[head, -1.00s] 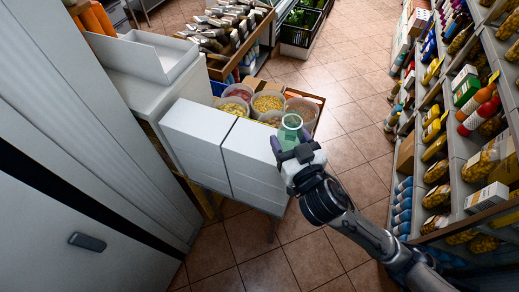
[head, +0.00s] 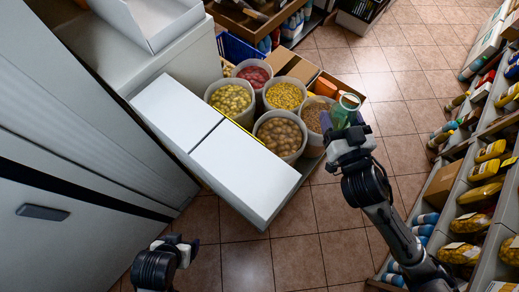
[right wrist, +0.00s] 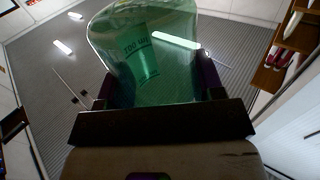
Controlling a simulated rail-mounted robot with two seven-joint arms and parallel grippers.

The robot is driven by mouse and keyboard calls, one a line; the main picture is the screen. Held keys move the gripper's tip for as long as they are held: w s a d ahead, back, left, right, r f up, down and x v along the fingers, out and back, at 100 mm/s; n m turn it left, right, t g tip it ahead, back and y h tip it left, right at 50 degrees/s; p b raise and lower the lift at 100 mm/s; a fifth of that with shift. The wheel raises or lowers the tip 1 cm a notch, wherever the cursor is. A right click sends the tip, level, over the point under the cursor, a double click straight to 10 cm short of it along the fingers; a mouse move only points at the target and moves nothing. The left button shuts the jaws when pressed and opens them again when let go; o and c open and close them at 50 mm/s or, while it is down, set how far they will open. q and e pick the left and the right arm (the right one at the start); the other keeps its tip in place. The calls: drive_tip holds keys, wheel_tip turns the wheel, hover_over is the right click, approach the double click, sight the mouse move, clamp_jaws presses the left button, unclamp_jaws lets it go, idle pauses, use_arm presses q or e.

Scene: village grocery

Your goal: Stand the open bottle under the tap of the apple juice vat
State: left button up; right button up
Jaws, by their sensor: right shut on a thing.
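The see-through green bottle (head: 345,109) is in my right gripper (head: 350,134), at the right of the tubs in the head view. In the right wrist view the bottle (right wrist: 145,50) fills the top middle, with the dark fingers on both sides of it. Small print shows through its wall. My right gripper is shut on it. My left gripper (head: 178,243) is low in the head view, over the floor and far from the bottle; its finger gap is unclear. I cannot make out the apple juice vat or its tap in these frames.
A white two-part box (head: 243,170) stands in the middle, with several tubs of food (head: 285,95) behind it. A grey cabinet (head: 70,190) fills the left. Shelves of bottles and jars (head: 480,180) line the right. Tiled floor (head: 320,225) is clear in front.

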drive_tip(key=s+f+n+g+y+b, duration=0.1)
drive_tip(key=s+f+n+y+b, duration=0.2)
drive_tip(key=f+b, duration=0.9)
drive_tip(key=s+f+n+g+y+b, duration=0.1)
drive_tip(key=s+f+y+b, duration=0.2)
drive_tip(key=s+f+b, duration=0.8)
drive_tip(key=w+f+n+g+y+b, duration=0.1)
drive_tip(key=f+n+y+b, duration=0.1)
drive_tip(key=f+b, duration=1.1)
drive_tip(key=w+a+f, duration=0.1)
drive_tip(key=w+f, duration=0.2)
drive_tip(key=w+a+f, duration=0.2)
drive_tip(key=f, duration=0.1)
drive_tip(key=w+a+f+p, duration=0.1)
drive_tip(key=w+a+f, duration=0.1)
drive_tip(key=w+f, duration=0.1)
drive_tip(key=shift+w+a, duration=0.2)
drive_tip(key=shift+w, duration=0.15)
drive_tip(key=shift+w+a+f, duration=0.2)
drive_tip(key=shift+w+f, duration=0.05)
drive_tip(key=shift+w+a+f+b, duration=0.65)
drive_tip(key=shift+w+a+f, duration=0.15)
drive_tip(key=shift+w+f, duration=0.25)
drive_tip(key=shift+s, duration=0.1)
drive_tip(key=shift+f, duration=0.1)
drive_tip(key=o, duration=1)
